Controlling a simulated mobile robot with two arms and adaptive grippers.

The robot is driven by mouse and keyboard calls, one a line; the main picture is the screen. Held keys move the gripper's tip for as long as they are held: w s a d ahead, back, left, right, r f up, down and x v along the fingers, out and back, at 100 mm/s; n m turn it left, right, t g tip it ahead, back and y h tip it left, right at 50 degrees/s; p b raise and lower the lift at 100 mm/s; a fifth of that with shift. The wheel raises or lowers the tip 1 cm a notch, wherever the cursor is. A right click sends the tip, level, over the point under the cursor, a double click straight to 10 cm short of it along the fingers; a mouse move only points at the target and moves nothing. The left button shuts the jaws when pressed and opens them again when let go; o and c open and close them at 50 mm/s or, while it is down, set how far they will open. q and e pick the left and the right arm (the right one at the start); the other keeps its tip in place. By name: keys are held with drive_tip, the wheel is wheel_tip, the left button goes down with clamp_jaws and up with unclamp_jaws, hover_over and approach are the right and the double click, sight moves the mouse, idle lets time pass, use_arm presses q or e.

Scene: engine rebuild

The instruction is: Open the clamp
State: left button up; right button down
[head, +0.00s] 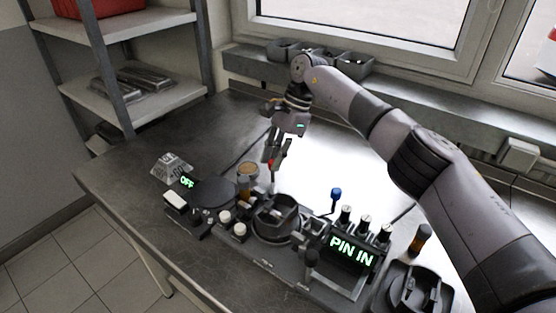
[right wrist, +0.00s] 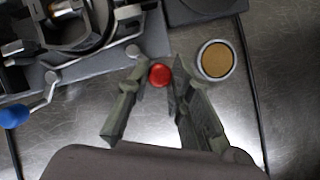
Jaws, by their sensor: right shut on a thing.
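The clamp (head: 277,222) is a dark round holder on the long grey fixture on the bench; part of it also shows at the upper left of the right wrist view (right wrist: 70,45). A red knob (right wrist: 160,75) sits beside the fixture, and a thin light rod shows below it in the head view. My right gripper (head: 273,158) is shut on the red knob, with one finger on each side of it in the right wrist view. How the knob joins the clamp is hidden. My left gripper is not in view.
A tan-topped cylinder (right wrist: 215,60) stands close beside the right finger. A blue-knobbed lever (head: 335,195) and a "PIN IN" display (head: 352,250) stand right of the clamp. A black disc (head: 213,192) and an "OFF" display (head: 187,182) are to its left. Bare bench lies behind.

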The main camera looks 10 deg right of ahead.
drive_tip(key=shift+a+r+n, duration=0.1)
drive_tip(key=shift+a+n, duration=0.05)
drive_tip(key=shift+n, duration=0.35)
drive_tip(key=c, duration=1.5)
unclamp_jaws()
drive_tip(key=shift+o, duration=0.2)
drive_tip(key=v, duration=0.7)
drive_tip(key=shift+w+r, duration=0.15)
drive_tip(key=shift+w, duration=0.05)
